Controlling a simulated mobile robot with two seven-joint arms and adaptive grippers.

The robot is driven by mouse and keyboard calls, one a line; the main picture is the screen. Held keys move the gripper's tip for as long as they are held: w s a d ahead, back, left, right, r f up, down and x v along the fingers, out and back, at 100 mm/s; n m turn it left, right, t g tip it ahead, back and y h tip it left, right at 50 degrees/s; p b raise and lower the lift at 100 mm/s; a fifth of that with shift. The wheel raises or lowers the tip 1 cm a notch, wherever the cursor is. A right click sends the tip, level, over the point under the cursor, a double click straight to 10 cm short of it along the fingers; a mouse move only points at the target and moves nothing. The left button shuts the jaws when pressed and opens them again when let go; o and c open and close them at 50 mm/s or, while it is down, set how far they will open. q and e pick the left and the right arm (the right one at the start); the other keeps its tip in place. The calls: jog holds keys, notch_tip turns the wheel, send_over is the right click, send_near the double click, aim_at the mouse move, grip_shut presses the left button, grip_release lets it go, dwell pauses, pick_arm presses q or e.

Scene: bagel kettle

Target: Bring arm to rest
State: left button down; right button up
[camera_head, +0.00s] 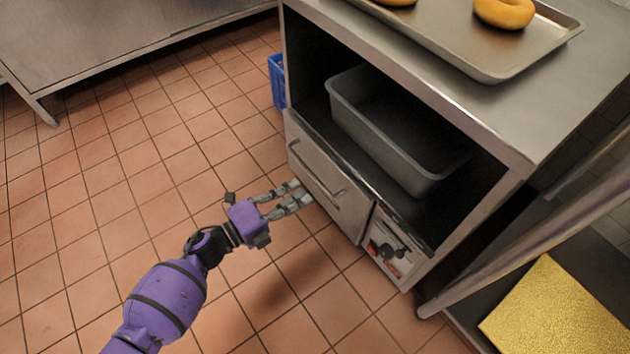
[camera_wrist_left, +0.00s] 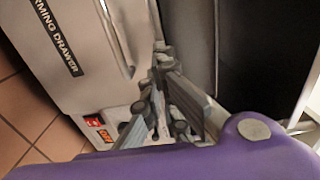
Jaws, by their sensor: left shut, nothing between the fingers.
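My left arm is purple and comes in from the lower left in the head view. Its left gripper (camera_head: 298,196) is shut and empty, in front of the steel drawer (camera_head: 325,187) near the drawer's handle. In the left wrist view the gripper fingers (camera_wrist_left: 160,95) show close up, with the drawer front (camera_wrist_left: 70,25) and its handle (camera_wrist_left: 115,40) behind them. A gap between fingertips and drawer cannot be judged exactly. My right gripper is not in either view.
The steel counter (camera_head: 570,100) holds a tray (camera_head: 455,45) with bagels (camera_head: 504,11). A grey bin (camera_head: 385,140) sits on the shelf above the drawer. A control panel (camera_head: 392,250) is right of the drawer. A blue crate (camera_head: 277,80) stands behind. The tiled floor at left is clear.

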pick_arm(q)
jog(key=shift+v, duration=1.6)
